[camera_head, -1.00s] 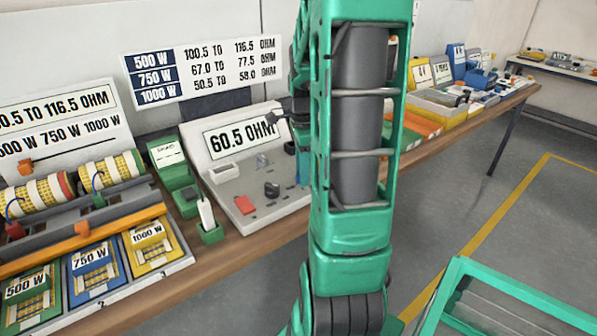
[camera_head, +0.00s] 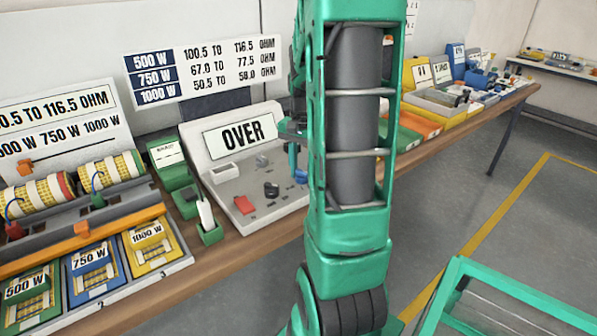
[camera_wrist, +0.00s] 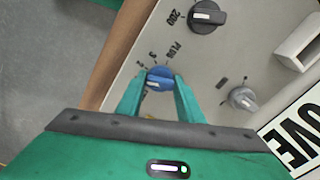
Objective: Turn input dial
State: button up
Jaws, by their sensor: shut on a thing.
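The blue input dial (camera_wrist: 158,73) sits on the grey meter panel (camera_wrist: 218,62), with "PLUG" and "3" printed beside it. My gripper (camera_wrist: 160,82) is shut on this dial, with a green finger on each side in the wrist view. The dial's white pointer mark faces the camera. In the head view my arm hides much of the panel's right side. The meter's display (camera_head: 238,135) reads "OVER".
A black dial (camera_wrist: 207,16) marked "200" and a grey knob (camera_wrist: 243,98) stand near the blue dial. A red switch (camera_head: 243,205) is on the meter. Green holders (camera_head: 177,175) and a wire-wound resistor tray (camera_head: 150,213) stand to the left.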

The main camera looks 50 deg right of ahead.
aim_at(301, 170)
jog(key=n, duration=0.4)
jog(key=shift+w+a+n, duration=0.15)
jog(key=shift+w+n, duration=0.05)
jog(key=shift+n, duration=0.2)
dwell(0.4)
jog(key=o, duration=1)
jog(key=shift+a, duration=0.1)
jog(key=shift+s, duration=0.1)
jog(key=shift+r, duration=0.15)
jog(key=shift+r, duration=0.35)
notch_tip(301, 170, up, 10)
jog(key=shift+f, duration=0.1)
